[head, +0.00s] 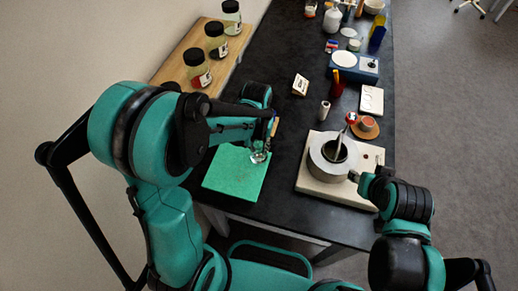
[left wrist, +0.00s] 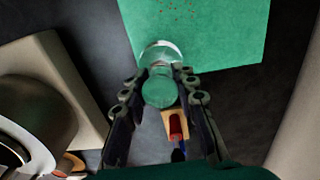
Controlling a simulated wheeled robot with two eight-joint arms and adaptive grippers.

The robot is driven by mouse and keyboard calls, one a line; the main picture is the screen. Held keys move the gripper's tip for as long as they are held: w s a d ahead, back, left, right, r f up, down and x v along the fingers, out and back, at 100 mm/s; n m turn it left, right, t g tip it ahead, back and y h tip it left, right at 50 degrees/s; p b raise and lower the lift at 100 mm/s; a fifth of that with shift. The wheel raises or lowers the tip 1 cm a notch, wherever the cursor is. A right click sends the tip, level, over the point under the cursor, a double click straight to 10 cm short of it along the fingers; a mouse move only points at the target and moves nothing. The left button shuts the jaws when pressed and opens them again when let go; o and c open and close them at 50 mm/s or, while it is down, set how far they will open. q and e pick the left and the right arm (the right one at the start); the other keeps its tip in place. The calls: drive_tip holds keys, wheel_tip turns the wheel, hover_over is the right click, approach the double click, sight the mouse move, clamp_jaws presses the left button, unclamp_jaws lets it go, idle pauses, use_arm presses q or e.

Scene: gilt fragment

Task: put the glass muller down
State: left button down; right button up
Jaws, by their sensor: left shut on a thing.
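The glass muller (head: 260,156) is clear with a rounded knob, and my left gripper (head: 264,146) is shut on it. In the left wrist view the muller (left wrist: 160,88) sits between the two fingers (left wrist: 160,108), its wide foot toward the green mat (left wrist: 225,45). In the head view it appears over the right part of the green mat (head: 230,178). I cannot tell whether its foot touches the mat. My right gripper (head: 360,180) is beside the hot plate's right side; its fingers are too small to judge.
A cream hot plate (head: 315,185) with a metal pot (head: 325,165) stands right of the mat. Several dark-lidded jars (head: 197,68) stand on a wooden shelf (head: 172,70) at the left. Dark bench is bare between mat and hot plate.

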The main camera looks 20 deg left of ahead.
use_arm(q)
drive_tip(key=shift+f, duration=0.5)
drive_tip(key=shift+f, duration=0.15)
drive_tip(key=c, duration=1.2)
unclamp_jaws()
